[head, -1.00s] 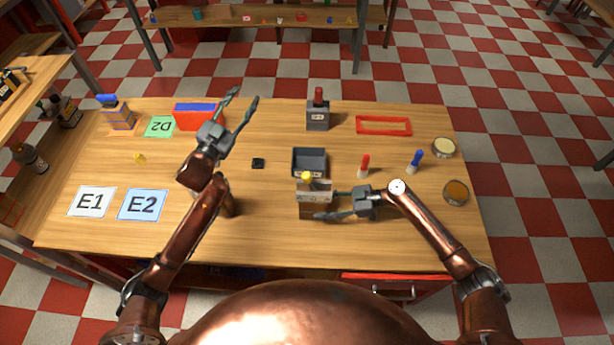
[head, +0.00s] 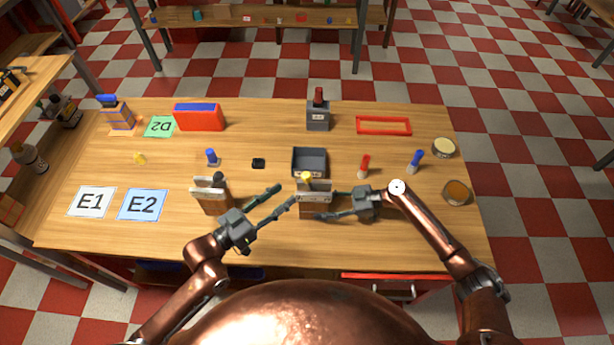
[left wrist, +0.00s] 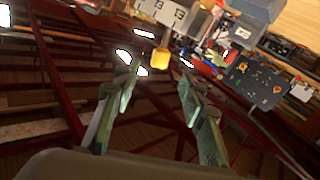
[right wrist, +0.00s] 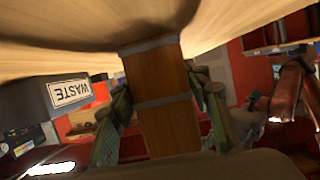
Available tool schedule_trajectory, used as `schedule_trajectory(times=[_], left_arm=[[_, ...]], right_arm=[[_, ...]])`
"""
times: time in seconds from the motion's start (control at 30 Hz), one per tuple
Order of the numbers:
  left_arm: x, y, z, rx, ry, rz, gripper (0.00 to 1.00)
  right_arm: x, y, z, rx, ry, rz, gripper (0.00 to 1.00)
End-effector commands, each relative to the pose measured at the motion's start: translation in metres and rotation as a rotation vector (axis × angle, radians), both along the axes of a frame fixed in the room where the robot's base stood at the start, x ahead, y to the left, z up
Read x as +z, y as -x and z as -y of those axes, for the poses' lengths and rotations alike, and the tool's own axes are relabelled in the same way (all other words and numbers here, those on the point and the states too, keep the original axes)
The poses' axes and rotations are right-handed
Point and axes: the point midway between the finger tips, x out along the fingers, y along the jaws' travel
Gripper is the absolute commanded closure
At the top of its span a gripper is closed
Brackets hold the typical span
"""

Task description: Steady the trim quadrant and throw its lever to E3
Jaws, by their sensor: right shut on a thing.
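The trim quadrant (head: 314,198) is a wooden block with a pale marked plate on top and a lever with a yellow knob (head: 306,176). The knob sits toward the plate's left part; the plate's marks are too small to read in the head view. My right gripper (head: 327,204) is shut on the wooden body (right wrist: 165,105), which stands between its fingers in the right wrist view. My left gripper (head: 284,196) is open and empty, just left of the quadrant. In the left wrist view the yellow knob (left wrist: 160,58) appears beyond and between the open fingertips, not touched.
A similar wooden block with a pale plate (head: 211,190) stands close behind my left gripper. A dark tray (head: 310,161) lies just behind the quadrant. Red (head: 364,165) and blue (head: 415,161) pegs stand to the right. Cards E1 (head: 91,202) and E2 (head: 142,204) lie left.

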Motion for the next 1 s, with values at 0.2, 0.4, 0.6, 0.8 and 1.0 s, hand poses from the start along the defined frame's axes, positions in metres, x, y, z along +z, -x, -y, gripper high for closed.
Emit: schedule_trajectory(times=[0.2, 0.4, 0.6, 0.8, 1.0], left_arm=[[0.002, -0.031, 0.032, 0.0, 0.004, 0.004, 0.62], [0.002, -0.055, 0.058, 0.0, 0.002, 0.004, 0.62], [0.001, -0.069, 0.071, 0.0, -0.001, 0.002, 0.62], [0.0, -0.072, 0.074, 0.0, -0.001, 0.001, 0.62], [0.0, -0.072, 0.074, 0.0, -0.001, 0.001, 0.64]], right_arm=[[-0.001, 0.0, 0.001, 0.001, 0.002, 0.0, 0.78], [-0.001, 0.0, 0.001, 0.001, 0.002, -0.001, 0.78], [-0.001, 0.0, 0.001, 0.0, 0.002, -0.001, 0.78], [-0.001, 0.0, 0.001, 0.0, 0.002, -0.001, 0.78], [-0.001, 0.0, 0.001, 0.0, 0.002, -0.001, 0.78]])
